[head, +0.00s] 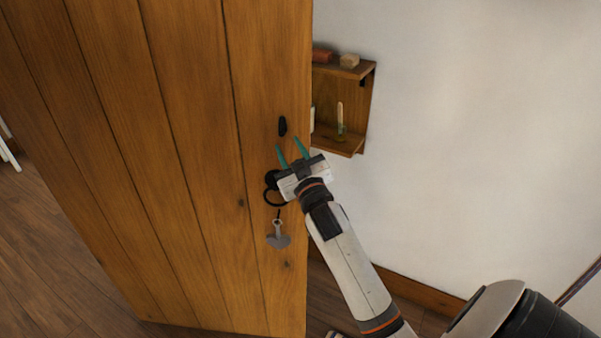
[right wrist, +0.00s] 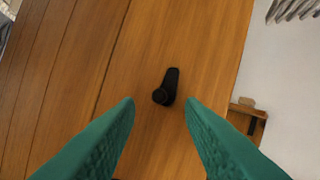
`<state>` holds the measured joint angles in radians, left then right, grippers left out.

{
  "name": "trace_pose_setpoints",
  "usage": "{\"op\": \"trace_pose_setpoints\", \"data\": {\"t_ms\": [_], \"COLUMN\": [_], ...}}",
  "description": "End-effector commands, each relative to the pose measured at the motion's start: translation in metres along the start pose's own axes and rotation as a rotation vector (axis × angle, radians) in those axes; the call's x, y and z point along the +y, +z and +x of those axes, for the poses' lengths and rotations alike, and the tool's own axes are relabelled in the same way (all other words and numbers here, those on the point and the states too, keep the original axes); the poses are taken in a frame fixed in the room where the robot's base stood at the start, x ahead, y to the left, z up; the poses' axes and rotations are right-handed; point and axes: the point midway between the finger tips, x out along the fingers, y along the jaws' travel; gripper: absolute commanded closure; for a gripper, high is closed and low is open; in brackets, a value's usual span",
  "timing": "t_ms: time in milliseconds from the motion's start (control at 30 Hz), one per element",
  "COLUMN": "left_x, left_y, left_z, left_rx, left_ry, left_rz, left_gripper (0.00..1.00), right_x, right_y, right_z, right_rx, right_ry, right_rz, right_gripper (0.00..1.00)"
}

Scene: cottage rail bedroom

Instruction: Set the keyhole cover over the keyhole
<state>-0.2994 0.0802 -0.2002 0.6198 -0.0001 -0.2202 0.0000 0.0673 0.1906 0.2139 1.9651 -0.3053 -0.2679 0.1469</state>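A small black elongated piece (head: 282,126), which looks like the keyhole cover, is on the wooden door (head: 190,130) near its right edge. In the right wrist view the black piece (right wrist: 167,86) has a rounded knob at its lower left end and a flat arm pointing up. No keyhole can be made out for certain. My right gripper (head: 291,149) is open and empty, its green fingertips just below the black piece in the head view. In the right wrist view the piece lies ahead, between and beyond the fingertips (right wrist: 160,102). My left gripper is not in view.
A black ring handle (head: 272,196) is partly hidden behind my right gripper. A grey metal piece (head: 278,238) hangs below it on the door. A wooden wall shelf (head: 366,85) with small items stands right of the door edge.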

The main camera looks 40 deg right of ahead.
Motion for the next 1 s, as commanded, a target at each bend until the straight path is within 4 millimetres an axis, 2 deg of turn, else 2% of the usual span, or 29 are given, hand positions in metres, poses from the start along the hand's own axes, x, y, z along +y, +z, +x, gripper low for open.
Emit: {"op": "trace_pose_setpoints", "data": {"t_ms": [33, 200, 400, 600, 1000], "left_x": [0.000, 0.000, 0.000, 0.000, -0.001], "left_y": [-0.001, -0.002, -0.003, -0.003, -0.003], "left_z": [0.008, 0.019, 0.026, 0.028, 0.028], "left_rx": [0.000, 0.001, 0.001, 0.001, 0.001], "left_ry": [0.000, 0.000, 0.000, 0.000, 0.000], "left_rz": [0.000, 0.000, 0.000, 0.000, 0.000], "left_gripper": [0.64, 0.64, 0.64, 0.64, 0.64], "right_x": [0.002, 0.002, 0.001, 0.000, 0.000], "right_y": [-0.005, -0.005, -0.003, -0.001, -0.001], "right_z": [-0.014, -0.050, -0.079, -0.088, -0.087], "right_rx": [0.002, 0.003, 0.002, 0.001, 0.000], "right_ry": [0.001, 0.001, 0.000, 0.000, 0.000], "right_rz": [0.001, 0.002, 0.001, 0.000, 0.000], "right_gripper": [0.65, 0.65, 0.65, 0.65, 0.65]}}
